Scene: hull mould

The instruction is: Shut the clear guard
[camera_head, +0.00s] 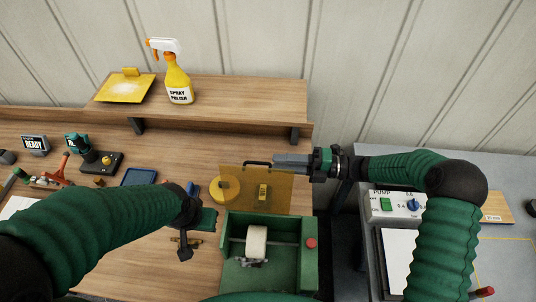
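The clear guard (283,187) is an amber see-through panel standing raised at the back of a green open-topped machine (231,270). A black handle (256,163) runs along its top edge. A pale wheel (256,242) sits uncovered inside the machine. My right gripper (277,160) reaches in from the right at the guard's top edge, with its grey fingertips at the handle's right end. I cannot tell whether they grip it. My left gripper (185,247) points down just left of the machine, apart from the guard; its finger opening is unclear.
A red knob (311,243) is on the machine's right wall. A yellow disc (221,190) is by the guard's left edge. A wooden shelf (240,100) behind holds a spray bottle (178,85).

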